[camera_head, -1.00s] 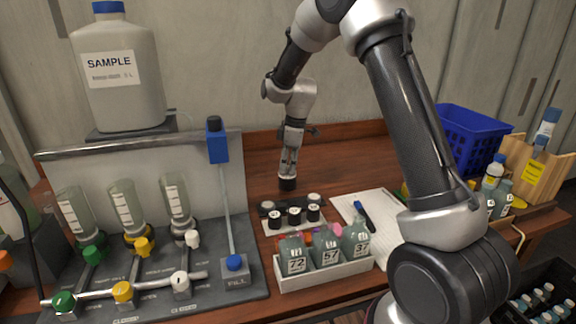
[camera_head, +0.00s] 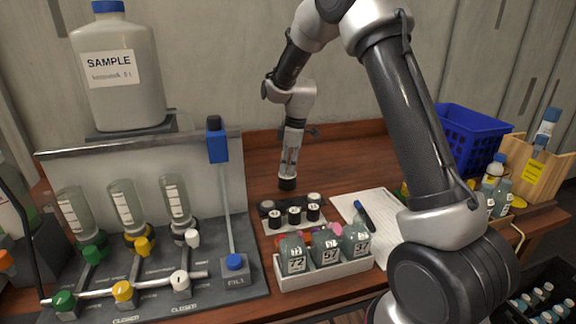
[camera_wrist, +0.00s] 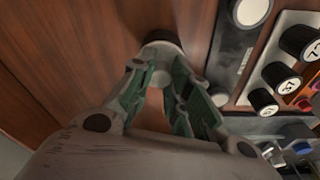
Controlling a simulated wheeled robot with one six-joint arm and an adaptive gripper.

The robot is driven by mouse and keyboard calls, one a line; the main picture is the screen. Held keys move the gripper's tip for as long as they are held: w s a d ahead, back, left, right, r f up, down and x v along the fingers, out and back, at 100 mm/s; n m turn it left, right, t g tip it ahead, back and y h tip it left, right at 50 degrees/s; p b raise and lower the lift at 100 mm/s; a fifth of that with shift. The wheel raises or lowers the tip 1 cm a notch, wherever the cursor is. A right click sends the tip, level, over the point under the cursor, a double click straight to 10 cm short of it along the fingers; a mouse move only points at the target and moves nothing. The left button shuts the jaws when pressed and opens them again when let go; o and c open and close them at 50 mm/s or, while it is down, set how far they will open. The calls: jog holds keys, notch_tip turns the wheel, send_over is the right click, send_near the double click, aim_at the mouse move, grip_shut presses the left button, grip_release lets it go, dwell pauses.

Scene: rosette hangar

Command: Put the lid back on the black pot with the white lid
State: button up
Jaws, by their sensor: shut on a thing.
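My gripper (camera_head: 288,172) points down over the wooden table, behind the rack of small black pots. In the wrist view its fingertips (camera_wrist: 160,70) are closed around a pale round piece (camera_wrist: 162,54), which looks like the white lid. Directly at the fingertips is a round black thing (camera_head: 287,185), which looks like the black pot; its dark rim also shows in the wrist view (camera_wrist: 163,38). It appears upright, at or close to the table top. The fingers hide part of both, so I cannot tell whether the lid is seated or just above the pot.
A dark tray with pale round tops (camera_wrist: 221,94) and a white rack of numbered black pots (camera_head: 294,217) stand close in front. A white box of numbered bottles (camera_head: 325,272) is nearer. The valve panel (camera_head: 150,290) fills the left. Bare table (camera_head: 345,160) lies right of my gripper.

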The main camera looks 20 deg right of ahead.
dwell(0.4)
jog(key=o, duration=1.3)
jog(key=shift+r, duration=3.5)
grip_shut()
